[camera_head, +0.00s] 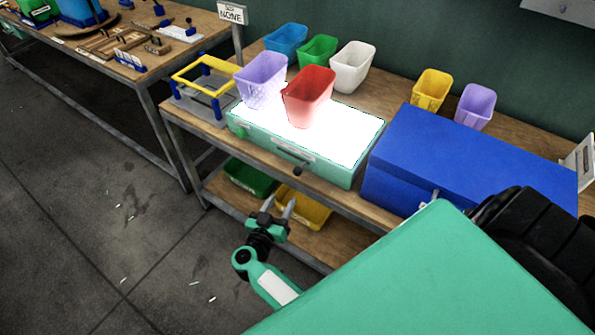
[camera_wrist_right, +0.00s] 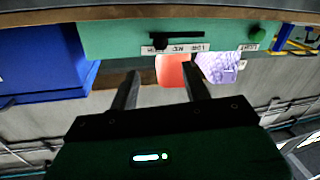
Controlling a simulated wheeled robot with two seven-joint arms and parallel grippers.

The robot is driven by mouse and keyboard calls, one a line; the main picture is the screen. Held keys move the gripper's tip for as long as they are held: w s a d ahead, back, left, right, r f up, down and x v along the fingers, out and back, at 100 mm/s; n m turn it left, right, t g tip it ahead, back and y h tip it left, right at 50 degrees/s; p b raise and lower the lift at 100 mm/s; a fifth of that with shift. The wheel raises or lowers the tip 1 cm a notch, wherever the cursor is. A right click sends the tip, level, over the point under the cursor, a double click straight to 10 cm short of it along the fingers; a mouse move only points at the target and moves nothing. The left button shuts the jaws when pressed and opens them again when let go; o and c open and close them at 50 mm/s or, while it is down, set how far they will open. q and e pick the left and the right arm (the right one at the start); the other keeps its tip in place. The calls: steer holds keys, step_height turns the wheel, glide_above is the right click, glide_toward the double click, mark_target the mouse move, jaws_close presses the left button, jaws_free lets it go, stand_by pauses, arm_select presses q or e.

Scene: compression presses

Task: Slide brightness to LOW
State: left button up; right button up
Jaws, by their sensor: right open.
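A light box (camera_head: 345,165) with a green body and a glowing white top stands on the wooden bench. Its front has a dark horizontal slot (camera_head: 280,152) with a black slider handle (camera_head: 301,169) near the slot's right end. The wrist view is upside down; there the handle (camera_wrist_right: 158,44) is near the slot's left end, beside a label strip (camera_wrist_right: 175,49) too small to read surely. My right gripper (camera_head: 279,204) is open and empty, in front of and below the box, apart from the handle. My left gripper is out of view.
A red bin (camera_head: 308,96) and a purple bin (camera_head: 261,80) stand on the lit top. A blue box (camera_head: 455,155) is close on the right, a yellow-topped frame (camera_head: 205,73) on the left. Bins sit on the lower shelf. A round green knob (camera_wrist_right: 257,34) is on the front.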

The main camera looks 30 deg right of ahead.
mark_target(296, 174)
steer(key=b+x, duration=0.2)
steer(key=x, duration=0.4)
steer(key=b+x, duration=0.3)
steer(key=x, duration=0.3)
steer(key=shift+w+f, duration=0.1)
steer(key=shift+f, duration=0.1)
steer(key=shift+w+d+r, duration=0.1)
steer(key=shift+w+d, duration=0.2)
steer(key=shift+d, duration=0.25)
